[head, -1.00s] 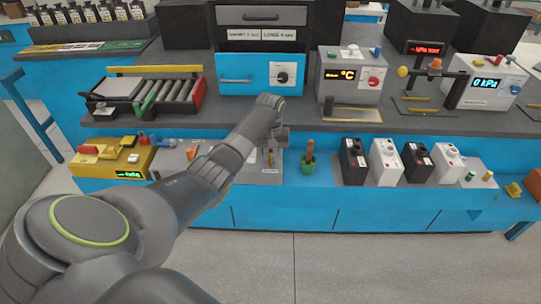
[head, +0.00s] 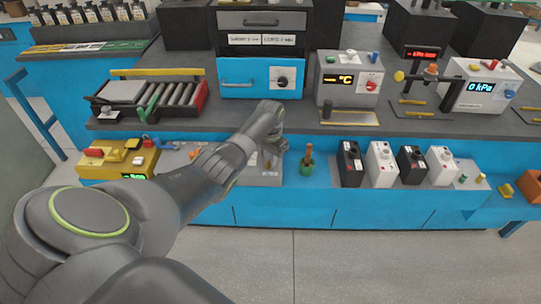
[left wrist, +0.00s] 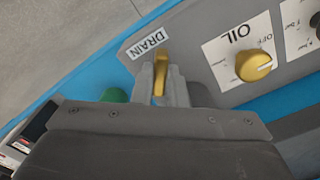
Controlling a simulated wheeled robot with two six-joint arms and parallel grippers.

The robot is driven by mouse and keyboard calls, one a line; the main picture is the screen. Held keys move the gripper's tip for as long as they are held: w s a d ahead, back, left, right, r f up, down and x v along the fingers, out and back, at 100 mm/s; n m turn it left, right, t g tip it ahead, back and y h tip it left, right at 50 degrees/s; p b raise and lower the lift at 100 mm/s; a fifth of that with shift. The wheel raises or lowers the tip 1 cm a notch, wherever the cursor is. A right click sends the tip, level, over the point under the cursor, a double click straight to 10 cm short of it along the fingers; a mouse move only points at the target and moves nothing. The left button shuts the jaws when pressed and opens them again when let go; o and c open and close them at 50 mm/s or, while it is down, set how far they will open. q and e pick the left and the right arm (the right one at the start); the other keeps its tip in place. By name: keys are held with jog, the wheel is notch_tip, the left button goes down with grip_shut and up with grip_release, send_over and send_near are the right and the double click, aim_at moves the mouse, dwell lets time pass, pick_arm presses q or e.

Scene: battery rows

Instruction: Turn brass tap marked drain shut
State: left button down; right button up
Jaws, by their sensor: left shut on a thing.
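The brass tap handle (left wrist: 160,74) stands beside a white label reading DRAIN (left wrist: 148,44) in the left wrist view. It points up and down in that picture. My left gripper (left wrist: 164,92) is shut on the handle, and its fingers hide the lower part. In the head view my left gripper (head: 273,150) is at the grey panel (head: 262,179) on the low blue shelf, and my arm hides much of that panel. My right gripper is not in view.
A brass knob (left wrist: 254,65) on an OIL plate sits right of the tap on the same panel. A green pot (head: 307,166) stands just right of the panel. A yellow box (head: 118,160) lies to the left. Several black and white boxes stand further right.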

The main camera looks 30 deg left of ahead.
pick_arm(q)
jog(key=m+p, duration=0.1)
jog(key=m, duration=0.4)
jog(key=shift+w+r+m, duration=0.1)
jog(key=shift+r+m, duration=0.05)
jog(key=shift+m, duration=0.15)
jog(key=m, duration=0.4)
jog(key=shift+m+p, duration=0.4)
jog(key=c, duration=1.4)
grip_release()
jog(key=shift+c, duration=0.2)
notch_tip(320, 180, up, 17)
jog(key=shift+r, duration=0.15)
